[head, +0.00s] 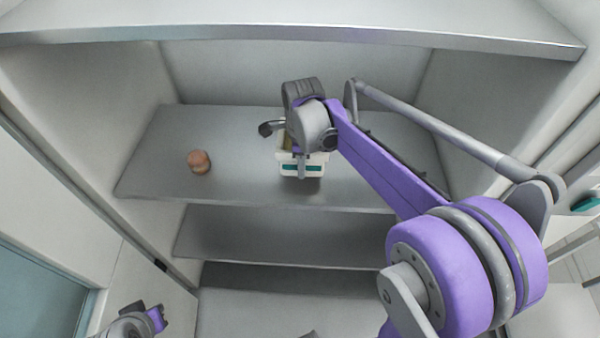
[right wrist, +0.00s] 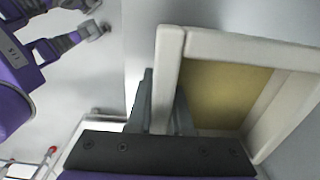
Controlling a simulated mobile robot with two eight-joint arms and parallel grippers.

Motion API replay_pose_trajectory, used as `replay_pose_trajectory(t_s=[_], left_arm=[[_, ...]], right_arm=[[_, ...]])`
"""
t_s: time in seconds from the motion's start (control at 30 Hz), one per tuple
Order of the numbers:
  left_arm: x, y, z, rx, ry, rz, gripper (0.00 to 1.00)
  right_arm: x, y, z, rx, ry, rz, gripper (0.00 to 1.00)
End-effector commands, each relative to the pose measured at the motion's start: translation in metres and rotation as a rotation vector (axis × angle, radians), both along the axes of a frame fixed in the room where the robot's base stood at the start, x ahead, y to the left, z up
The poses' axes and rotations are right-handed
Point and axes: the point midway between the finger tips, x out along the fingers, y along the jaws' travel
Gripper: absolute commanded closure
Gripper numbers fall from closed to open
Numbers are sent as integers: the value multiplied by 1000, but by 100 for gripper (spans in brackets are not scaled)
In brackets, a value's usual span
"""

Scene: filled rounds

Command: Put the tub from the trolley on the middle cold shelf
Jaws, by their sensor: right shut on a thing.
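The tub (head: 316,171) is white with a teal band and is over the middle shelf (head: 240,180), right of its centre. My right gripper (head: 300,158) is shut on one tub wall, with one finger in front of it. In the right wrist view, the fingers (right wrist: 163,105) straddle the pale wall of the tub (right wrist: 250,48), and its yellowish inside shows. I cannot tell whether the tub's base touches the shelf. Part of my left arm end (head: 140,322) shows at the bottom left; its jaws are not clear.
A small brown round thing (head: 199,161) stands on the middle shelf at the left, apart from the tub. The upper shelf (head: 300,35) hangs above, and a lower shelf (head: 280,238) lies below. Bare shelf separates the brown thing and the tub. White rails (head: 575,252) stand at the right.

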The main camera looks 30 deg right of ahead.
Motion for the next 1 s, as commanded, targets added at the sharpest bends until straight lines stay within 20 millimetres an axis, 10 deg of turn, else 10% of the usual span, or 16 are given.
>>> replay_pose_trajectory(t_s=[0.7, 0.73, 0.87, 1.0], left_arm=[[-2, 0, -6, 0, 4, 0, 100], [-2, 0, -6, 0, 4, 0, 100], [-2, 0, -5, 0, 3, 0, 100], [-2, 0, -5, 0, 3, 0, 100]], right_arm=[[0, 0, -43, 0, 0, 0, 100], [0, 0, -44, 0, 0, 0, 80], [0, 0, -43, 0, 0, 0, 56], [0, 0, -43, 0, 0, 0, 51]])
